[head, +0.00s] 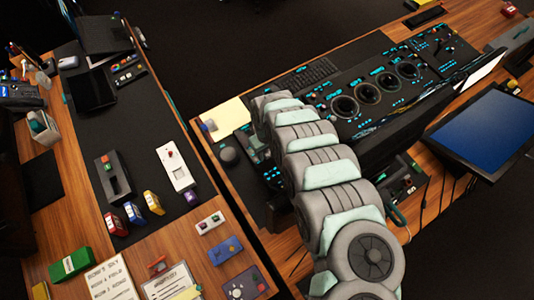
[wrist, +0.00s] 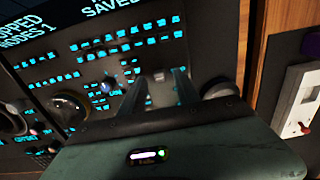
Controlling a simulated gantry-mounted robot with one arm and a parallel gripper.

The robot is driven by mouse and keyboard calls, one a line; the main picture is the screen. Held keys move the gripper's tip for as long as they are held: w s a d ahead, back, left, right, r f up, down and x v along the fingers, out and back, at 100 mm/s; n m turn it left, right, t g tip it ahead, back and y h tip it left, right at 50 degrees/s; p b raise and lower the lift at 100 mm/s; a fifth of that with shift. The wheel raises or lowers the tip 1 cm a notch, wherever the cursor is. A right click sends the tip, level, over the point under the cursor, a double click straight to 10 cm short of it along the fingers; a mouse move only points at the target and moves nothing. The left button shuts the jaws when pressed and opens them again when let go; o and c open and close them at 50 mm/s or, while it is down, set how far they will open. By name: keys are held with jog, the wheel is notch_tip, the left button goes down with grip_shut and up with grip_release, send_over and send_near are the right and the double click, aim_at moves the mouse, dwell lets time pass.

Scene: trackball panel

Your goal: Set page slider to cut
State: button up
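The black trackball panel (head: 365,95) with cyan-lit buttons and several ringed balls lies at the upper middle of the head view. Its buttons (wrist: 95,50) fill much of the wrist view. My gripper (wrist: 160,76) is over the panel's end, its two fingers apart, with no held object visible between them. My arm hides part of that end in the head view. I cannot read which control is the page slider. A white box with a red knob (head: 170,153) stands on the left desk; a similar white box (wrist: 298,105) is at the wrist view's right edge.
A dark slotted device (head: 113,178) and several small coloured boxes stand on the left desk. A round dark knob (wrist: 219,88) is just right of my fingers. A monitor (head: 485,130) stands at the right. A dark gap separates the two desks.

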jog(key=shift+f, duration=0.8)
grip_shut()
dwell(1.0)
